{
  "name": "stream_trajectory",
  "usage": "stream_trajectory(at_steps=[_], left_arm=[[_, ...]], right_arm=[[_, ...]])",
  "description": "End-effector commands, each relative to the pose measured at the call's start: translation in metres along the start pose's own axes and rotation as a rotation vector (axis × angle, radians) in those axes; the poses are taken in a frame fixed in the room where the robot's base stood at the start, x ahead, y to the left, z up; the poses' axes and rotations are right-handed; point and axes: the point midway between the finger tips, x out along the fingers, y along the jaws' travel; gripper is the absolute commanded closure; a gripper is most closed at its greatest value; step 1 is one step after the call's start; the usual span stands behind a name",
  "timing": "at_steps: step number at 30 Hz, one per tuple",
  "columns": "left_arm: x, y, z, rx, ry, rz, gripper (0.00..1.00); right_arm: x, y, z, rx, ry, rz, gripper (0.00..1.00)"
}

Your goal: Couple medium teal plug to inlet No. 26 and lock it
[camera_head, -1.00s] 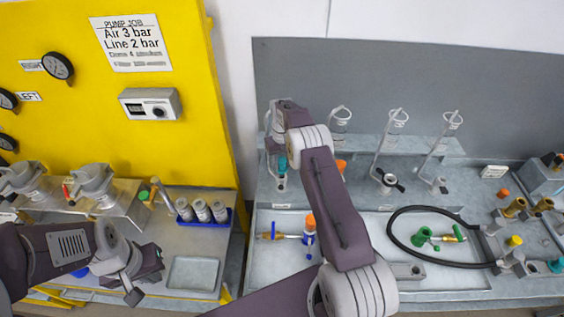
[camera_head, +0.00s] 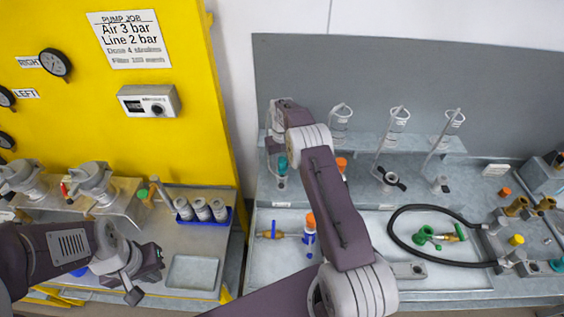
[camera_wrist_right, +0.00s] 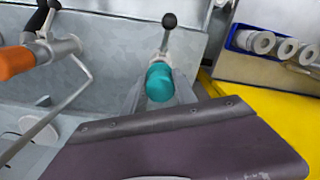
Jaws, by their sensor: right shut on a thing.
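The teal plug (camera_wrist_right: 160,82) shows in the middle of the right wrist view, at a grey inlet fitting whose lever with a black knob (camera_wrist_right: 168,20) stands up behind it. My right gripper (camera_wrist_right: 159,92) is shut on the teal plug, with grey jaws on both sides of it. In the head view the teal plug (camera_head: 282,164) is at the leftmost inlet, and my right arm hides part of that inlet. No inlet number is readable. My left gripper (camera_head: 148,276) is empty above the left bench, with its jaws apart.
An orange plug (camera_wrist_right: 17,62) is at the neighbouring inlet. More inlets with glass funnels (camera_head: 399,116) stand to the right. A black hose (camera_head: 398,236), a green fitting (camera_head: 423,235) and a blue-orange fitting (camera_head: 310,228) lie in front. A blue rack (camera_head: 217,218) of grey cylinders stands on the left bench.

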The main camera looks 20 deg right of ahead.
Motion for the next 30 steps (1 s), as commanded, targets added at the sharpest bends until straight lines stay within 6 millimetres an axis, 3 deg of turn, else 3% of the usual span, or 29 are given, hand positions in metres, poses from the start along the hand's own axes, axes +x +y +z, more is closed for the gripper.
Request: stream_trajectory(at_steps=[13,30], left_arm=[[0.017,0.0,0.002,0.0,0.0,0.0,1.0],[0.018,0.0,0.002,0.0,0.0,0.0,1.0]], right_arm=[[0.023,0.0,0.001,0.0,-0.001,0.0,1.0],[0.025,0.0,0.001,0.0,0.0,0.0,1.0]])
